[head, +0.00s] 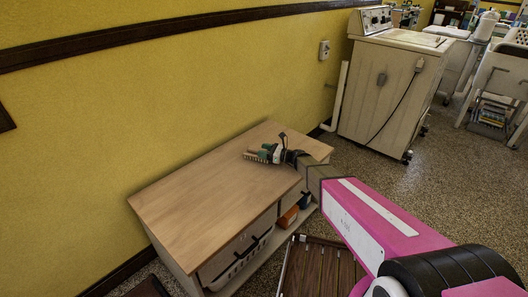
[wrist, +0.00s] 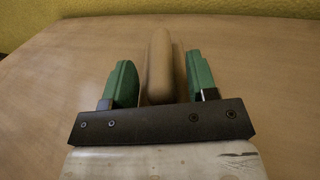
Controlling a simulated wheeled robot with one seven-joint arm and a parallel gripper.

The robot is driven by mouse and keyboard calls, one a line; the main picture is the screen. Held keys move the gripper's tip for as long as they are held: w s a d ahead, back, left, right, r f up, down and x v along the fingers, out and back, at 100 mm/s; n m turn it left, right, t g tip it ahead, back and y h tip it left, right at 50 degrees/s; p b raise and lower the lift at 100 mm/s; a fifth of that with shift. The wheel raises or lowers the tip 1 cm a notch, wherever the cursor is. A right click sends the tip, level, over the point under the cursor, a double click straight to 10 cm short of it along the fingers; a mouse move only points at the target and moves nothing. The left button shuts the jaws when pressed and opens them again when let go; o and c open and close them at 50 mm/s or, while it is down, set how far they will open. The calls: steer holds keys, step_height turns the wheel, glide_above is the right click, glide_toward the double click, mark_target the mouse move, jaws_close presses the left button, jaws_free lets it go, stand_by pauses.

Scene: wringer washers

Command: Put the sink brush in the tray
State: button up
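The sink brush appears to be the pale wooden piece (wrist: 160,68) between my fingers in the wrist view, with its rounded end reaching past the fingertips. In the head view a pale ridged part (head: 252,157) shows at the fingers, low over the tabletop. My gripper (wrist: 158,80) has its green fingers on both sides of the brush. I cannot tell whether they press on it. My gripper (head: 266,153) is over the far half of the cabinet top in the head view. A slatted brown wooden piece (head: 318,268), possibly the tray, is at the bottom, partly hidden by my arm.
The wooden cabinet top (head: 205,200) is otherwise bare and stands against the yellow wall (head: 130,110). An orange item (head: 288,217) and a basket (head: 240,262) sit beneath it. A white washer (head: 385,85) stands beyond, with speckled floor (head: 440,185) around it.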

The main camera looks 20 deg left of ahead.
steer(key=shift+r, duration=0.1)
steer(key=shift+d, duration=0.3)
steer(key=d, duration=0.7)
steer(key=s+d, duration=0.1)
steer(key=d, duration=0.3)
steer(key=shift+d, duration=0.25)
